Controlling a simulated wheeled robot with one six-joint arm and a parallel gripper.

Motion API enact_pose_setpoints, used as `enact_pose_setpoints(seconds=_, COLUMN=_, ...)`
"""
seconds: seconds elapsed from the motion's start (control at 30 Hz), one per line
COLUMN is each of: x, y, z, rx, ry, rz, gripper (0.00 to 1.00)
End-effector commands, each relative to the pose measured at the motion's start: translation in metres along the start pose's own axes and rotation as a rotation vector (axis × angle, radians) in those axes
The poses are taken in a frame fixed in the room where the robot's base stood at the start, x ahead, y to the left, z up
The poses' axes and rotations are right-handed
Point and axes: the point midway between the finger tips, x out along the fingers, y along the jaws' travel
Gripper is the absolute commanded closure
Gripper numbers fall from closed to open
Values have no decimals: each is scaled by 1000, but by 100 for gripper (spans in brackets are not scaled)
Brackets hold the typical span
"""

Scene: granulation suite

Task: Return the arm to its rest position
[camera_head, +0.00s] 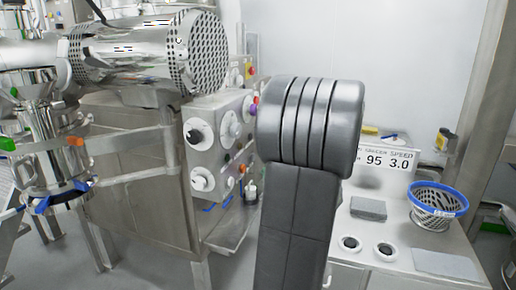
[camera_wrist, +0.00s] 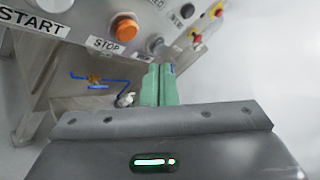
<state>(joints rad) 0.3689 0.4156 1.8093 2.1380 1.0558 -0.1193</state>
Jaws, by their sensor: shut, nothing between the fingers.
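My gripper (camera_wrist: 160,72) shows in the wrist view as two green fingers pressed together, with nothing between them. It points toward the lower part of a steel control panel (camera_wrist: 100,28) with START and STOP labels; I cannot tell its exact distance from it. In the head view my grey arm (camera_head: 302,180) rises upright in the middle of the picture, and my gripper is hidden there.
A steel machine with a perforated drum (camera_head: 150,55) stands at left, its knobbed control panel (camera_head: 205,150) close to my arm. At right, a steel bench (camera_head: 395,235) holds a blue-rimmed basket (camera_head: 437,207), a display sign (camera_head: 387,160) and a grey block (camera_head: 368,208).

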Motion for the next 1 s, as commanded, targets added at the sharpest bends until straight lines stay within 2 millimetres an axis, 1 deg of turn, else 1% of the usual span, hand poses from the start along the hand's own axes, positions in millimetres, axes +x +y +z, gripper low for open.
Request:
enact_pose_setpoints(seconds=0.03, x=6, y=4, z=5, rx=2, ry=-3, rz=3, gripper=100)
enact_pose_setpoints(seconds=0.1, x=4, y=-1, z=5, rx=3, ry=2, rz=2, gripper=100)
enact_pose_setpoints(seconds=0.4, x=2, y=-2, z=4, rx=4, ry=2, rz=2, gripper=100)
enact_pose_setpoints(seconds=0.5, x=-11, y=-8, z=-9, rx=-1, ry=2, rz=-3, gripper=100)
enact_pose_setpoints(seconds=0.7, x=-28, y=-20, z=-21, rx=-1, ry=1, rz=-2, gripper=100)
enact_pose_setpoints(seconds=0.83, x=-34, y=-24, z=-25, rx=-1, ry=0, rz=0, gripper=100)
enact_pose_setpoints(seconds=1.0, x=-37, y=-27, z=-27, rx=0, ry=0, rz=0, gripper=100)
